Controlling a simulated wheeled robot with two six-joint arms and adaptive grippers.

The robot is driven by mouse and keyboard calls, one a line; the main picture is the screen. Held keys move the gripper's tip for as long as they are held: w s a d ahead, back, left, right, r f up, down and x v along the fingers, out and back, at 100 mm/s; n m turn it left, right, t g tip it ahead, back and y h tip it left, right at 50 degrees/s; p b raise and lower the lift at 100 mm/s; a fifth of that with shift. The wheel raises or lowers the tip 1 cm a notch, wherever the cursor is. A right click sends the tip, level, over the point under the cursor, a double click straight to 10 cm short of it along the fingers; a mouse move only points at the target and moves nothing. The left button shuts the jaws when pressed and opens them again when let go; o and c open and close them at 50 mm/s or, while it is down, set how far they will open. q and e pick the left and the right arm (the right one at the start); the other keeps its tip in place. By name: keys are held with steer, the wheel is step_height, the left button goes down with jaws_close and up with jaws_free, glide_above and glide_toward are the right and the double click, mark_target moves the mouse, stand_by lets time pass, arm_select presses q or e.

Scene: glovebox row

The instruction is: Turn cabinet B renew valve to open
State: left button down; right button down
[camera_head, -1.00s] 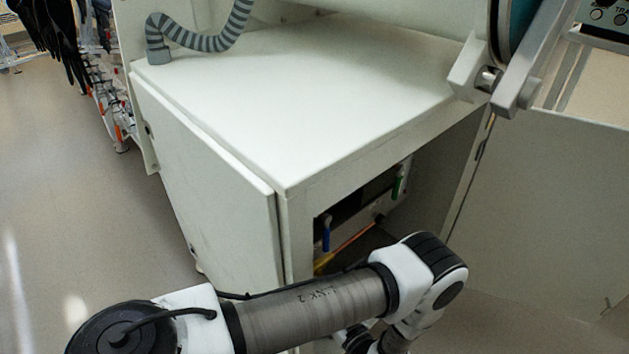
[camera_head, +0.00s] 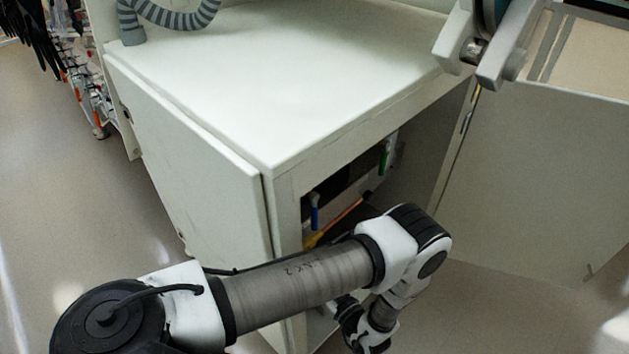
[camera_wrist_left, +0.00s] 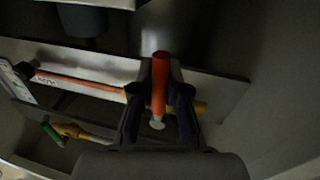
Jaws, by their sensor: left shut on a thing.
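In the left wrist view an orange-red lever (camera_wrist_left: 160,82) points up the picture, between the two dark fingers of my left gripper (camera_wrist_left: 159,104). The gripper is shut on this lever. A yellow fitting (camera_wrist_left: 200,107) shows just right of the fingers. I cannot read a label marking this as the renew valve. In the head view my left arm reaches to the open cabinet front and its fingers are not clearly visible. A blue handle (camera_head: 315,214) and a green handle (camera_head: 384,155) show inside the cabinet. My right gripper is not in view.
The white cabinet (camera_head: 225,80) has its left door (camera_head: 185,150) beside the opening and a wide panel (camera_head: 540,190) at right. An orange pipe (camera_wrist_left: 80,82) runs left of the gripper in the wrist view. A grey striped hose (camera_head: 175,16) stands on top.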

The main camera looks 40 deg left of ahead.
arm_select(q)
steer(key=shift+w+r+n+y+p, duration=0.2)
steer(key=shift+w+n, duration=0.3)
steer(key=shift+n, duration=0.55)
steer(key=shift+w+r+n+y+p, duration=0.15)
steer(key=shift+w+n, duration=0.4)
steer(key=shift+n, duration=0.55)
steer(key=shift+w+r+n+y+p, duration=0.1)
steer(key=shift+w+r+n+y, duration=0.3)
steer(key=shift+n, duration=0.65)
steer(key=shift+w+f, duration=0.15)
steer(key=c, duration=1.2)
jaws_free()
steer(key=shift+o, duration=0.2)
